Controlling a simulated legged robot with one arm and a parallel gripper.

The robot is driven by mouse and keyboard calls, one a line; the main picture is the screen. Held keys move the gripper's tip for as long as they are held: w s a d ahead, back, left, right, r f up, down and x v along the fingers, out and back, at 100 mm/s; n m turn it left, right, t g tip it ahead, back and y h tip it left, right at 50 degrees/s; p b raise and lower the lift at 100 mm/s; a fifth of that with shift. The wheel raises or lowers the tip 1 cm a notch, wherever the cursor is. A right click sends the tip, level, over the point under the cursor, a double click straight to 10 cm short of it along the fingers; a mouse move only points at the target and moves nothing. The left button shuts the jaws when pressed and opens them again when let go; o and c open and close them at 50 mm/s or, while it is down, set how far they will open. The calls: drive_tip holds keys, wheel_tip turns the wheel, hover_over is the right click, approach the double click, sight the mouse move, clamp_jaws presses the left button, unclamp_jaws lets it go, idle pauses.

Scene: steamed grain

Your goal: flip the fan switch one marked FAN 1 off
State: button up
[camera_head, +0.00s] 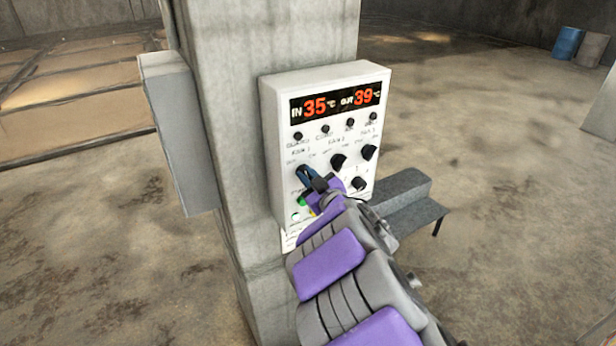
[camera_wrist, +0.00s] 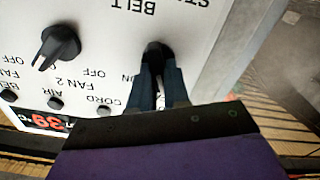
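The white control panel (camera_head: 318,95) is on a concrete pillar, with a red display reading 35 and 39. In the wrist view the panel (camera_wrist: 105,20) is upside down. My gripper (camera_head: 308,180) is at the left knob of the upper knob row. In the wrist view that black knob (camera_wrist: 156,50) lies between the fingertips of my gripper (camera_wrist: 160,75), which stand close on both sides. I cannot tell whether they press on it. Its name label is hidden by my gripper; an ON mark shows beside it. The knob marked FAN 2 (camera_wrist: 60,45) is clear beside it.
Other black knobs (camera_head: 369,152) and a row of small round buttons (camera_head: 325,128) are close by on the panel. A green button (camera_head: 300,201) is below my gripper. A grey box (camera_head: 180,130) is on the pillar's left side. A grey bench (camera_head: 405,195) stands behind right.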

clamp_jaws()
drive_tip(key=n+b, duration=0.1)
drive_tip(key=b, duration=0.1)
drive_tip(key=n+b, duration=0.2)
drive_tip(key=b, duration=0.1)
drive_tip(key=shift+s+a+f+n, duration=0.1)
drive_tip(key=shift+a+f+n, duration=0.05)
drive_tip(key=shift+n, duration=0.15)
drive_tip(key=o, duration=0.5)
unclamp_jaws()
drive_tip(key=shift+s+a, duration=0.1)
